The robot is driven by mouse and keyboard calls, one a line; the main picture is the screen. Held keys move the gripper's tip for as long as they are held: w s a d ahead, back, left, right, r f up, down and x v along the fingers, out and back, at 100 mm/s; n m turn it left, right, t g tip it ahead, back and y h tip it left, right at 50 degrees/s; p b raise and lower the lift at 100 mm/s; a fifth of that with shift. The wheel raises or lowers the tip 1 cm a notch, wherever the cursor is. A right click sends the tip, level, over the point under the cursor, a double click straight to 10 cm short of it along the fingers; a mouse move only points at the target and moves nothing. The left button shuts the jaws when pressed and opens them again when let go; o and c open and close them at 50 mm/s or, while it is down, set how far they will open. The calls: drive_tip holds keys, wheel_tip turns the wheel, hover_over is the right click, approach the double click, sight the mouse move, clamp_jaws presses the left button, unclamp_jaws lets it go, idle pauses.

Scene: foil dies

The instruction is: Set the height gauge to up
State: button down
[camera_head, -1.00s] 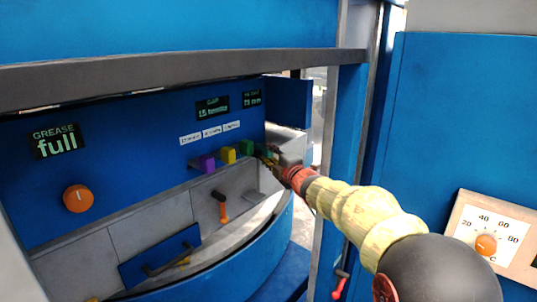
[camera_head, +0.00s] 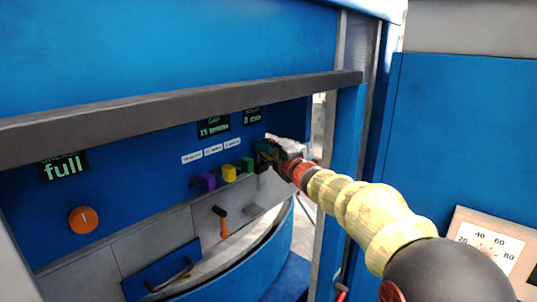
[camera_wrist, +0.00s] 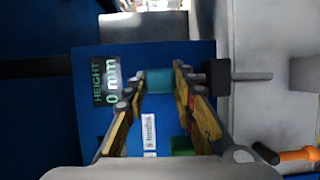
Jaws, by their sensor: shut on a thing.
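The height display (camera_wrist: 107,83) reads "HEIGHT 0 mm" in the wrist view. It also shows in the head view (camera_head: 252,116), smaller and blurred. A teal block (camera_wrist: 159,81), near this display, sits between the fingertips of my gripper (camera_wrist: 160,84). My gripper is shut on it, with a finger on each side. In the head view my gripper (camera_head: 268,152) is at the right end of the row of coloured blocks. The teal block (camera_head: 262,146) there is partly hidden by the fingers and stands higher than the green block beside it.
Green (camera_head: 247,164), yellow (camera_head: 229,173) and purple (camera_head: 205,182) blocks stand in a row left of my gripper. A black-and-orange lever (camera_head: 222,222) is below. A grey beam (camera_head: 180,107) crosses above, and a blue post (camera_head: 345,150) stands close right of my arm.

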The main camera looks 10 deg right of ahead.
drive_tip(key=shift+r, duration=0.35)
drive_tip(key=c, duration=1.8)
unclamp_jaws()
drive_tip(key=o, duration=0.3)
drive_tip(key=shift+o, duration=0.2)
drive_tip(key=shift+f, duration=0.15)
drive_tip(key=v, duration=1.2)
